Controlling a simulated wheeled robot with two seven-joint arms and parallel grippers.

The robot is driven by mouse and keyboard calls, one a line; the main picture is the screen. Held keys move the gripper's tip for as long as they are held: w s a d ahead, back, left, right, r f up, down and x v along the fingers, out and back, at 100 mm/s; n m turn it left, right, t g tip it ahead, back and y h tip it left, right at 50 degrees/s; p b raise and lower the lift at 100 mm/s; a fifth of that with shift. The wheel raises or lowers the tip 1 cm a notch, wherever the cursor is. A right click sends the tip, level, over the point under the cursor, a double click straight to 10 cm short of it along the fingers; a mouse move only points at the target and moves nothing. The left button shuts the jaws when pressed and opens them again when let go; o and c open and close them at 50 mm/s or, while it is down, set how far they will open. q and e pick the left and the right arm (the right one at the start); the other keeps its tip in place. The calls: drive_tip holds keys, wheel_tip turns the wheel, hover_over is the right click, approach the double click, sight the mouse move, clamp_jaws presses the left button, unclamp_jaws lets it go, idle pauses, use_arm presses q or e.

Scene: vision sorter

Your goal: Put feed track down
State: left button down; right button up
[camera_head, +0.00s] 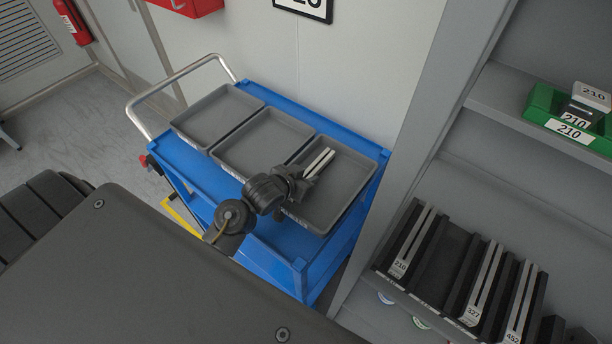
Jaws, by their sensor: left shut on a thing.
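My left gripper (303,180) is shut on a feed track (319,162), which shows as a short pair of pale parallel rails. Gripper and track are over the rightmost grey tray (352,163) on the blue cart (375,190). I cannot tell whether the track touches the tray floor. Part of the track is hidden behind the gripper. My right gripper is not in view.
The middle tray (262,140) and left tray (217,115) look empty. A shelf rack at right holds feed tracks labelled 210 (410,244), 327 (482,284) and 452 (522,302), with a gap after 210. A green bin (542,103) sits above.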

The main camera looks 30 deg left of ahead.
use_arm(q)
drive_tip(key=c, duration=1.1)
unclamp_jaws()
drive_tip(key=shift+f, duration=0.2)
drive_tip(key=shift+r, duration=0.3)
drive_tip(key=p+v, duration=0.1)
drive_tip(key=v, duration=1.1)
drive_tip(key=shift+f, duration=0.1)
